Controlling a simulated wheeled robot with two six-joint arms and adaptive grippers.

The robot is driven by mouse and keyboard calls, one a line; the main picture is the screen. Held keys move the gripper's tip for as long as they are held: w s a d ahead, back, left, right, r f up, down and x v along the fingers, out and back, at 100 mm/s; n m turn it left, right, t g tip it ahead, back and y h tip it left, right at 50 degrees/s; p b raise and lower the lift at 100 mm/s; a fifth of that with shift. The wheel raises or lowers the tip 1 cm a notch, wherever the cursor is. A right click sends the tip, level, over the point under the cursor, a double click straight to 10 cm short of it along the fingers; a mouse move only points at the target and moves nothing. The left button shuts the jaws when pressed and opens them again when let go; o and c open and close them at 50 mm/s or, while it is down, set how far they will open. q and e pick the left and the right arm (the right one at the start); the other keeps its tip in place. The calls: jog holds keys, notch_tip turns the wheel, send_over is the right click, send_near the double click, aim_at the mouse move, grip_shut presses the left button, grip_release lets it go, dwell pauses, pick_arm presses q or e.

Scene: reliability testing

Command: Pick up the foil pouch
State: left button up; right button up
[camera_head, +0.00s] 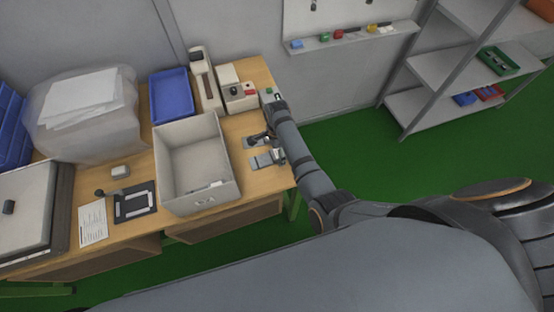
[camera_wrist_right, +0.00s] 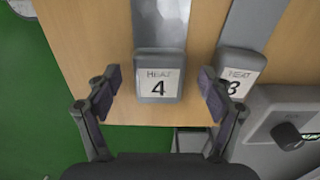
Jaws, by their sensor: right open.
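Two grey foil pouches with white labels lie side by side on the wooden table. In the right wrist view, the pouch labelled HEAT 4 (camera_wrist_right: 160,80) lies between and beyond my right gripper's fingers (camera_wrist_right: 160,78). The other pouch (camera_wrist_right: 237,66), its HEAT label partly hidden by a finger, is just to the right. In the head view, my right gripper (camera_head: 272,146) is over the table's right end, partly covering the near pouch (camera_head: 261,161) and the far pouch (camera_head: 252,143). It is open and empty. My left gripper does not show.
An open grey bin (camera_head: 235,188) stands just left of the pouches. A blue tray (camera_head: 172,96) is farther back. The table's right edge is close.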

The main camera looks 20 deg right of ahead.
jog(key=shift+s+r, duration=0.1)
jog(key=shift+c, duration=0.9)
jog(key=c, duration=1)
